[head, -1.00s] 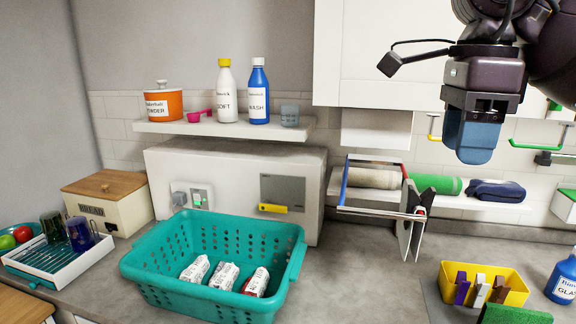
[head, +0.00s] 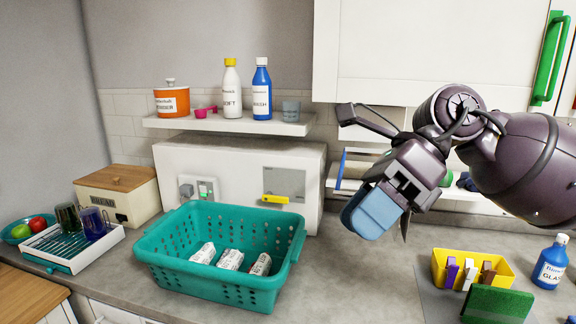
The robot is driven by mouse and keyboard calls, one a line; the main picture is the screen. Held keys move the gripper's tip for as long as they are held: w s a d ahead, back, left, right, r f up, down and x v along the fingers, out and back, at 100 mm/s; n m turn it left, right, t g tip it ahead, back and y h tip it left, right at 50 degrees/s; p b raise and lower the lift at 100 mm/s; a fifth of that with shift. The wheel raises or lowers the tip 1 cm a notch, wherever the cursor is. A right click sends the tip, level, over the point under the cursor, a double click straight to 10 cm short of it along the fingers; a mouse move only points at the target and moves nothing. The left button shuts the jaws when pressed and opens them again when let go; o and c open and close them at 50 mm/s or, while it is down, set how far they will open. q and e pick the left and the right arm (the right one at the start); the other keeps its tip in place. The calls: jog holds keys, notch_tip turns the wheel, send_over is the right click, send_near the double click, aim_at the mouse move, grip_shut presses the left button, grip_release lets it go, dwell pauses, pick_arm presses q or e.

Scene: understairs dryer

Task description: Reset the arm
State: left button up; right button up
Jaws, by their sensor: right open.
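My right arm comes in from the right. Its gripper (head: 368,212) hangs over the counter, tilted down and to the left, with blue fingers. It is open and I see nothing between the fingers. It is to the right of the teal basket (head: 215,280) and apart from it. My left gripper is not in view.
The teal basket holds several white packets (head: 231,259). A yellow bin (head: 470,281), a green block (head: 497,304) and a blue bottle (head: 550,262) stand at the right. A shelf (head: 230,124) carries bottles. A bread box (head: 117,194) is at left. Counter below the gripper is clear.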

jog(key=a+m+y, duration=0.4)
jog(key=m+y, duration=0.2)
jog(key=y, duration=0.5)
jog(key=w+d+f+m+t+h, duration=0.3)
jog(key=w+d+m+t, duration=0.1)
jog(key=m+t, duration=0.85)
jog(key=w+d+f+m+t+h, duration=0.2)
jog(key=w+d+f+m+t, duration=0.15)
jog(key=m+t, duration=0.85)
jog(key=s+d+f+m+g+h, duration=0.1)
jog(key=d+f+m+h, duration=0.4)
jog(key=f+m+h, duration=0.2)
jog(key=s+d+f+m+g+h, duration=0.1)
jog(key=d+f+m+g+h, duration=0.1)
jog(key=d+f+m+h, duration=0.4)
jog(key=s+d+f+m+g+h, duration=0.35)
jog(key=s+f+m+g, duration=0.45)
jog(key=s+f+g, duration=1)
notch_tip(320, 180, down, 13)
jog(key=w+t+y, duration=0.1)
jog(key=w+t, duration=0.1)
jog(key=t, duration=1)
jog(key=shift+d+n, duration=0.35)
jog(key=shift+d, duration=0.05)
